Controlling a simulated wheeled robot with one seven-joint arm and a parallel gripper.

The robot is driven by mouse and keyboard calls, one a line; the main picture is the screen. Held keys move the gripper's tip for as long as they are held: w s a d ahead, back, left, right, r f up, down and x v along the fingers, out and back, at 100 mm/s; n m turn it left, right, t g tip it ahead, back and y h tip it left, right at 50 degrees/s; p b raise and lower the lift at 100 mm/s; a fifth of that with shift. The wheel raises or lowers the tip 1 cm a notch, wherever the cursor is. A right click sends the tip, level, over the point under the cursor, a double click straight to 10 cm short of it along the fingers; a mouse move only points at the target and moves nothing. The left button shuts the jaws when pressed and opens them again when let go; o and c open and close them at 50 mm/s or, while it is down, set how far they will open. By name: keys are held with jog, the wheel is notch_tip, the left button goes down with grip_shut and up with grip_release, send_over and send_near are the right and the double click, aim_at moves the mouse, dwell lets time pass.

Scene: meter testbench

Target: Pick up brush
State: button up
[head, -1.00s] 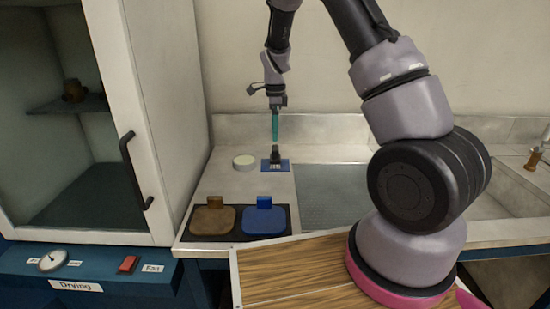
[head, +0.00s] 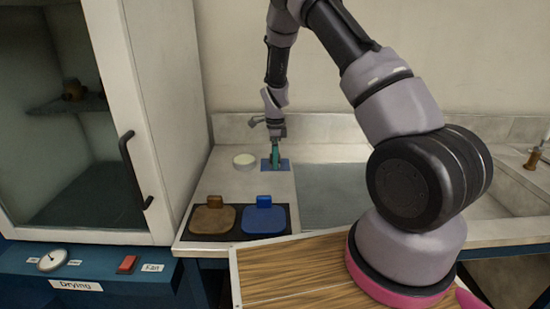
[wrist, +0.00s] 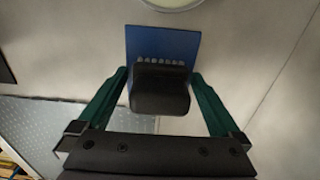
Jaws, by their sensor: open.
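The brush (wrist: 160,88) has a black body and a row of pale bristle tufts along one edge. It sits on a small blue mat (wrist: 185,42) on the counter, which also shows in the head view (head: 286,166). My gripper (wrist: 158,85) is open, with one green finger on each side of the brush and a gap visible to each. In the head view my gripper (head: 275,160) points down at the mat and hides most of the brush.
A round pale dish (head: 244,161) stands just left of the mat. A brown pad (head: 212,220) and a blue pad (head: 264,221) lie in a dark tray nearer the front. An open cabinet (head: 165,110) stands at the left. A grey recessed panel (head: 335,195) is on the right.

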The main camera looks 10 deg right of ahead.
jog(key=c, duration=1.4)
notch_tip(320, 180, up, 10)
jog(key=shift+r, duration=0.1)
